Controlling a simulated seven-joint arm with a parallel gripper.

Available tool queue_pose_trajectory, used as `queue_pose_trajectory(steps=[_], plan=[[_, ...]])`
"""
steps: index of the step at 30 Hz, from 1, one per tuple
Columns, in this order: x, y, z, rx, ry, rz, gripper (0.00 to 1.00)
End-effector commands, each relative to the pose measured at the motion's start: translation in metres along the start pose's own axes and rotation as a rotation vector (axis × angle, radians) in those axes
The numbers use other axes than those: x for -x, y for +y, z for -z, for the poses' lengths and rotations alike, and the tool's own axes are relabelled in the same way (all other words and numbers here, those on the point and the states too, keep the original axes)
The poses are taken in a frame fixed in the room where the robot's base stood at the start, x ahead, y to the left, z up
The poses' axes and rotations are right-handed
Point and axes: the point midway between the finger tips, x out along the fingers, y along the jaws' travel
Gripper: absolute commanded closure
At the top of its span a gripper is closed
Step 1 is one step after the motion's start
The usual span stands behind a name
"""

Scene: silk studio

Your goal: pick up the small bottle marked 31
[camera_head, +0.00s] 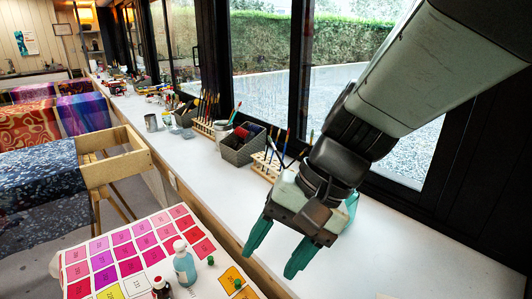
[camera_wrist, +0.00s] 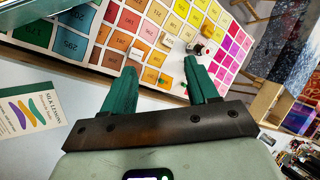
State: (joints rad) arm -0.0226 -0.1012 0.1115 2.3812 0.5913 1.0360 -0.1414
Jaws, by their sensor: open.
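On the colour chart (camera_head: 75,255) stand a pale blue bottle with a white cap (camera_head: 185,265) and a small dark bottle with a red-and-white top (camera_head: 161,289). No mark 31 is readable on either, so I cannot tell which bottle bears it. My gripper (camera_head: 270,265) is open and empty, above the white counter, right of the bottles. In the wrist view my gripper's green fingers (camera_wrist: 160,65) are spread, with the chart beyond them. Small bottles, one a dark red-topped bottle (camera_wrist: 207,31), appear there beyond the fingertips, too small to read.
Small green pieces (camera_head: 210,260) lie on the chart near the bottles. A silk lessons card (camera_wrist: 30,120) shows in the wrist view.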

Motion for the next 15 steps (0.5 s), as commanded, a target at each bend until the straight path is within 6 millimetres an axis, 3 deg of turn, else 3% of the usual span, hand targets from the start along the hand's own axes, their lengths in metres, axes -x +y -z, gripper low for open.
queue_pose_trajectory(steps=[1,9,15], plan=[[-0.017,-0.008,0.005,-0.045,-0.080,0.054,0.41],[-0.091,-0.056,0.033,-0.307,-0.393,0.374,0.41],[-0.146,-0.080,0.061,-0.558,-0.563,0.612,0.41]])
